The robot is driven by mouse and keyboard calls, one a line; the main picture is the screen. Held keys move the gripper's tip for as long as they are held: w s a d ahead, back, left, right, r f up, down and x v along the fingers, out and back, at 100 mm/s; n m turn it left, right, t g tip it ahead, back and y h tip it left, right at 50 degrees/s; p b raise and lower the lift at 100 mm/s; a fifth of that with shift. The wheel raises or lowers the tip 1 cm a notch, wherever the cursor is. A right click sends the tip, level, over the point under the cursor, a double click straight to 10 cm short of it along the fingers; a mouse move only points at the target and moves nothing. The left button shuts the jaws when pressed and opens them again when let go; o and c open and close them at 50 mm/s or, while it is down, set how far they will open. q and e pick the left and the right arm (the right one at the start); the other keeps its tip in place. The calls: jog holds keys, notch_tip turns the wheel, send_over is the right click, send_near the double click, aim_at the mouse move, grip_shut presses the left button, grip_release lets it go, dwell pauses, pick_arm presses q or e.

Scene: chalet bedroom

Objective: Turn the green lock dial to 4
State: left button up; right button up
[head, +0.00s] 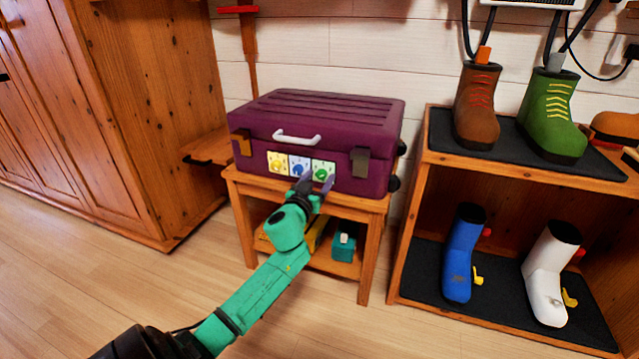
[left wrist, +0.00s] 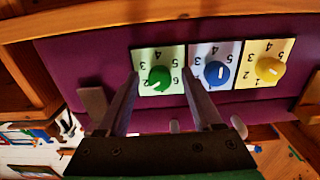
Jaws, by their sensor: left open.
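The green lock dial (head: 320,175) sits on a pale plate at the right end of a row of three dials on the front of the purple suitcase (head: 330,115). In the left wrist view the green dial (left wrist: 159,76) shows numbers around it; its white mark seems to be near the 2, but it is small. My left gripper (head: 318,182) is open in front of the suitcase. In the left wrist view its fingers (left wrist: 160,86) stand on either side of the green dial, apart from it. My right gripper is out of view.
The blue dial (left wrist: 214,75) and yellow dial (left wrist: 271,69) sit close beside the green one. The suitcase stands on a wooden stand (head: 373,204). A shoe rack (head: 412,215) with boots is on the right, a wooden wardrobe (head: 130,120) on the left. The floor in front is clear.

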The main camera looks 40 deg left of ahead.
pick_arm(q)
jog(key=shift+w, duration=0.15)
grip_shut()
